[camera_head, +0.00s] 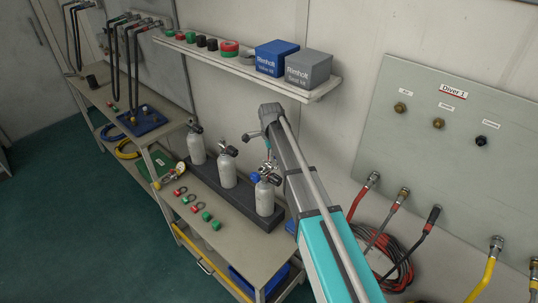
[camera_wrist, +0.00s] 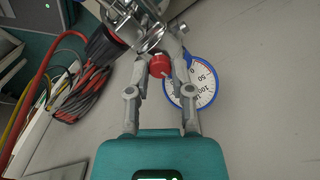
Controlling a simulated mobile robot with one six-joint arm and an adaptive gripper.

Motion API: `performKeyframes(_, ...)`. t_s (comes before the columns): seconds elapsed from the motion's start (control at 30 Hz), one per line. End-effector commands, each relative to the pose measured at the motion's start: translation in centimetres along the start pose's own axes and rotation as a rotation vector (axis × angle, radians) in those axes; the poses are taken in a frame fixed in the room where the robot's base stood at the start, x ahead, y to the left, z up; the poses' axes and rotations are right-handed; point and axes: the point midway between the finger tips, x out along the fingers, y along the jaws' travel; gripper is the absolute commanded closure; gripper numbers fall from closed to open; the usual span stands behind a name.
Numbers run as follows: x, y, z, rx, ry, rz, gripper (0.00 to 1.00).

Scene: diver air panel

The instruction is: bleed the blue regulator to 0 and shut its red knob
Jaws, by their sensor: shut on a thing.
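The blue regulator's round gauge (camera_wrist: 196,86), white-faced with a blue rim, is beside the right finger in the wrist view. Its numbers show, but I cannot make out the needle. The red knob (camera_wrist: 160,67) sits between the two grey fingers of my gripper (camera_wrist: 160,60), which is shut on it. Metal regulator parts lie just beyond the fingertips. In the head view, the blue regulator (camera_head: 256,177) is at the top of the rightmost silver cylinder (camera_head: 265,200). My arm covers part of the area beside it, and the red knob cannot be made out there.
Two more silver cylinders (camera_head: 228,173) stand left in the dark rack (camera_head: 240,205). Red and green fittings (camera_head: 193,203) lie on the bench. A shelf (camera_head: 225,57) with boxes runs above. The Diver 1 panel (camera_head: 455,120) and hoses (camera_head: 395,255) are at the right.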

Motion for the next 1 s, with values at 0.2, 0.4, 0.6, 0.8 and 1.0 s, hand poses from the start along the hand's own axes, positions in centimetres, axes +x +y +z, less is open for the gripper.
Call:
performKeyframes(0.2, 0.01, 0.06, -0.08, -0.159, 0.002, 0.002, 1.0)
performKeyframes(0.4, 0.01, 0.05, -0.09, -0.344, 0.001, 0.002, 1.0)
performKeyframes(0.6, 0.01, 0.05, -0.11, -0.533, 0.001, 0.002, 1.0)
performKeyframes(0.8, 0.01, 0.06, -0.11, -0.723, 0.001, 0.002, 1.0)
performKeyframes(1.0, 0.01, 0.05, -0.13, -0.913, 0.001, 0.002, 1.0)
